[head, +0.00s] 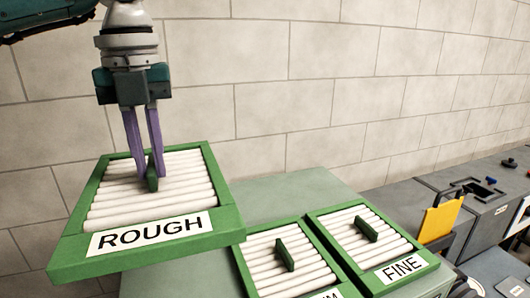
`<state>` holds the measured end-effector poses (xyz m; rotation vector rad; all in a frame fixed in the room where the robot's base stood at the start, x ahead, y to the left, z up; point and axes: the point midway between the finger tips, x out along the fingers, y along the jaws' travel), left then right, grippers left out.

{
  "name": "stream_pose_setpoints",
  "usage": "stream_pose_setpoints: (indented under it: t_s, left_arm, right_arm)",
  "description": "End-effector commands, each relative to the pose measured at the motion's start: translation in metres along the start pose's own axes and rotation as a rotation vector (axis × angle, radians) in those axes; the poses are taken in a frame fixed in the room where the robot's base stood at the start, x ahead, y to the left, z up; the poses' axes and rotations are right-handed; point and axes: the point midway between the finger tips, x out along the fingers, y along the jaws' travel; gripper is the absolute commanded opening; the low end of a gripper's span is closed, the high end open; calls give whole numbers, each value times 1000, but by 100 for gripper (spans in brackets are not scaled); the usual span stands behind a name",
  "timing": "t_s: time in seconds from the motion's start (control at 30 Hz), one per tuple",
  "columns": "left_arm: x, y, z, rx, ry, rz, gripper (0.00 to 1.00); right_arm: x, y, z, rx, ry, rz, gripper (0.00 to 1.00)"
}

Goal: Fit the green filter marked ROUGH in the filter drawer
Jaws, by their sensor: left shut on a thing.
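The green filter marked ROUGH (193,247) has a green frame, white pleats and a white label. It hangs in the air at the left, with its label edge toward me. My left gripper (149,170) comes down from above, its purple fingers shut on the small green handle in the middle of the filter. My right gripper is out of view. I cannot pick out the filter drawer for certain.
A filter marked FINE (401,284) and another with a partly cut-off label (249,271) lie on a pale green surface (290,196). Grey units (419,204) with a yellow plate (439,221) stand at the right. A block wall is behind.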

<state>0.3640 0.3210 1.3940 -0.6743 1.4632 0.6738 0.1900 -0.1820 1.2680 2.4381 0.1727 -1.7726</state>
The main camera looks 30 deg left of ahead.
Motion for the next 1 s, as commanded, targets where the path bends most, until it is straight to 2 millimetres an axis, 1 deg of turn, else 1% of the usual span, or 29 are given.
stream_pose_setpoints:
  t_s: [0.03, 0.37, 0.47, 0.57, 0.67, 0.7, 0.77, 0.8, 0.87, 1.0]
  left_arm:
    - [-6, 0, 0, 0, 0, 0, 0]
    - [-5, 0, 0, 7, 0, 0, 0]
    - [-7, -4, -3, 76, -1, -1, 0]
    - [-11, -11, -9, 247, -1, -2, 0]
    - [-18, -22, -18, 518, -3, -2, 0]
    - [-21, -27, -22, 644, -3, -2, 0]
    - [-26, -34, -30, 842, -4, -2, 0]
    - [-29, -38, -34, 974, -4, -1, 0]
    - [-34, -43, -41, 1171, -4, 0, 0]
    - [-45, -54, -58, 1630, -4, 1, 0]
  right_arm:
    - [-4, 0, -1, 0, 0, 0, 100]
    - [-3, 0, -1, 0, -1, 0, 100]
    - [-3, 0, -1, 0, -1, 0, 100]
    - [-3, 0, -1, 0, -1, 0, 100]
    - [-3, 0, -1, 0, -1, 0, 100]
    - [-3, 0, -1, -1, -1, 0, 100]
    - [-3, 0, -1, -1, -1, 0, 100]
    - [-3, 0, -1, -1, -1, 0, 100]
    - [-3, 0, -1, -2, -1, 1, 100]
    - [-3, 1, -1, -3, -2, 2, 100]
